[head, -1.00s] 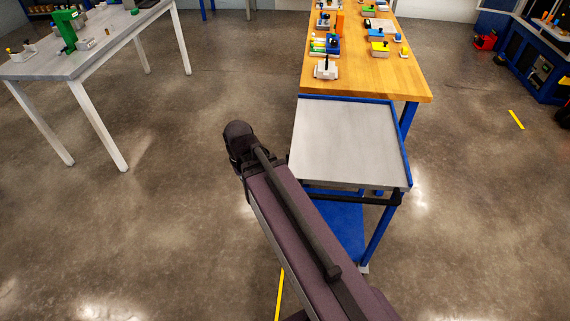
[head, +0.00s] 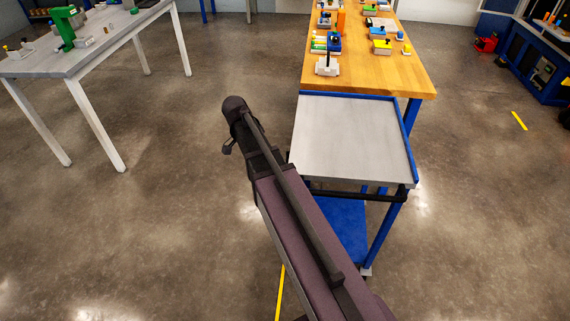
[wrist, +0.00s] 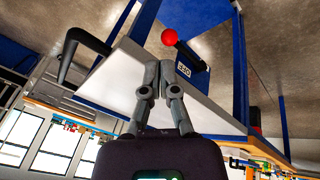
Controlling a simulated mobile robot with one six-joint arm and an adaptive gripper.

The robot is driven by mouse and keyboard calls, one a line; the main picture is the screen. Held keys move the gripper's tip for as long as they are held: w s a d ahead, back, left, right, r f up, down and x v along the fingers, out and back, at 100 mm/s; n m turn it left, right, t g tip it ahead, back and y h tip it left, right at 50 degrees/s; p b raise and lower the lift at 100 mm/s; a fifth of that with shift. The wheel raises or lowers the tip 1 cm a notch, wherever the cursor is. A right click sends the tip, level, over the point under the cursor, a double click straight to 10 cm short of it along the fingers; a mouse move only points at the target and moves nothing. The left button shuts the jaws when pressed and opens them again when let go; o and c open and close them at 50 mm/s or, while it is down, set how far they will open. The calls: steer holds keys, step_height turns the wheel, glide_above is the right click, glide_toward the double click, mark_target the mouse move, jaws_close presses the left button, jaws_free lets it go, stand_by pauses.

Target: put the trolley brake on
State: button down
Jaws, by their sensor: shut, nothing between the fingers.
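The trolley (head: 353,135) has a grey top with a blue rim, blue legs and a blue lower shelf (head: 345,225). In the wrist view the picture is tipped over, and the trolley top (wrist: 118,78) runs behind my fingers. A red ball (wrist: 169,37) on a dark lever shows just beyond my fingertips, beside a blue box with a white label (wrist: 185,69). My gripper (wrist: 167,66) is shut and empty, its tips close to the ball in the picture; contact cannot be told. The lever is not visible in the head view.
A black push handle (head: 357,196) spans the trolley's near side; it also shows in the wrist view (wrist: 80,50). A wooden bench (head: 375,72) with several items stands behind the trolley. A grey table (head: 90,50) is at the left. Open floor lies between them.

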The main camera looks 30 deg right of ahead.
steer(key=w+d+f+m+g+h+b, duration=0.1)
steer(key=w+d+m+b, duration=0.1)
steer(key=w+d+m, duration=0.3)
steer(key=shift+w+d+m+g+h+b, duration=0.2)
steer(key=shift+w+m+g+h+b, duration=0.15)
steer(key=shift+m, duration=1.85)
steer(key=shift+f, duration=0.15)
steer(key=shift+b+x, duration=4.1)
steer(key=shift+x, duration=0.8)
